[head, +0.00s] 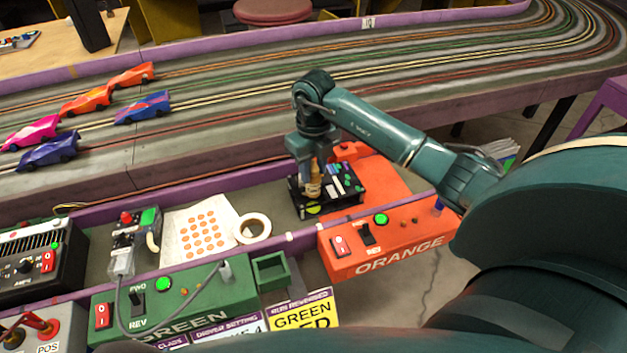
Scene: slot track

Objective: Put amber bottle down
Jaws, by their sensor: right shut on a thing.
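The small amber bottle (313,189) is upright in my right gripper (310,172), which points down and is shut on it. The gripper hides the upper part of the bottle. The bottle is over the black control unit (348,190) with green and white parts, near its left side. I cannot tell whether its base touches that unit. My left gripper is not in view.
The orange controller box (390,237) is just right and in front. A tape roll (252,228) and a sheet with orange dots (200,235) lie to the left. The green controller box (190,290) is at front left. Toy cars (143,107) stand on the track behind.

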